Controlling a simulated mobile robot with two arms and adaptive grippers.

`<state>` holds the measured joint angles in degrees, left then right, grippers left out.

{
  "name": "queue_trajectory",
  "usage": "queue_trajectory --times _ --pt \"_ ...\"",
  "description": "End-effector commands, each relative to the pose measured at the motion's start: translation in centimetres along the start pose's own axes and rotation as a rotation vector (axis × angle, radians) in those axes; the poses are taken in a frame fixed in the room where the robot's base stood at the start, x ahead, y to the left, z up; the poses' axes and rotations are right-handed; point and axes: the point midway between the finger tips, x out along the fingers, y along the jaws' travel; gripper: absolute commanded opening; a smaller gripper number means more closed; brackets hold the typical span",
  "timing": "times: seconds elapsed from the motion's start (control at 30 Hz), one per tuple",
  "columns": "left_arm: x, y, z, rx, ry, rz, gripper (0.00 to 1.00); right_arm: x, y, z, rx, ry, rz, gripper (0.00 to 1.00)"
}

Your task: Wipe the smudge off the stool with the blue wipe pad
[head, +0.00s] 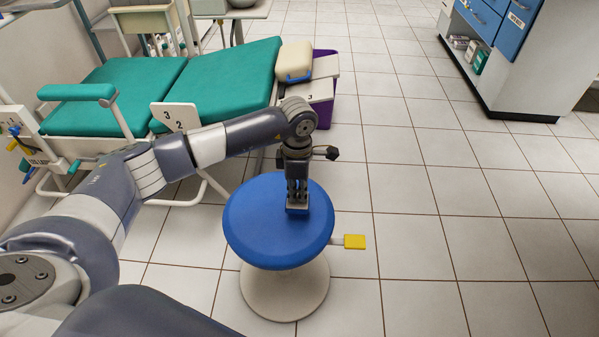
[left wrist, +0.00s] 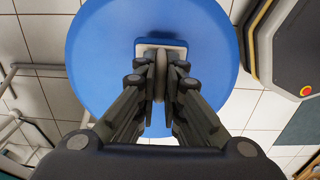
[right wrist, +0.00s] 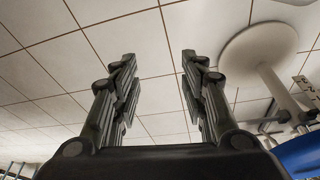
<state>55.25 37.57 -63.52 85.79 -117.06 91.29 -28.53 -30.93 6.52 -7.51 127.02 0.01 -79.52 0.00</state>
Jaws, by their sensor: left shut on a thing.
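The round blue stool (head: 262,232) stands on the tiled floor, and its seat also fills the middle of the left wrist view (left wrist: 95,70). My left gripper (head: 297,192) points down over the right part of the seat. It is shut on the grip of the blue wipe pad (head: 297,210). In the left wrist view the pad (left wrist: 178,43) shows a pale top and blue edge, low at the seat; exact contact is hard to tell. I see no smudge on the visible seat. My right gripper (right wrist: 160,75) is open and empty, away from the seat.
A yellow-ended lever (head: 355,242) sticks out at the stool's right. A blue and white cabinet (head: 500,60) is at the far right. The floor between is clear.

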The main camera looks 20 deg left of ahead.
Motion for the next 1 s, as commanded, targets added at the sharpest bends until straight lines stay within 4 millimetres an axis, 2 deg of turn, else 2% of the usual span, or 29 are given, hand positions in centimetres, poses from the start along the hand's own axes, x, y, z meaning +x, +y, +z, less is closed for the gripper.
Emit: queue_trajectory --times 0.7,1.0 --pt "-3.1 0.5 -0.5 -0.007 0.0 0.0 0.0 6.0 -0.3 1.9 -0.006 -0.035 -0.006 0.4" --pt "-3.9 0.7 -0.7 -0.008 0.0 0.0 0.0 7.8 -0.4 2.8 -0.007 -0.044 -0.007 0.4"
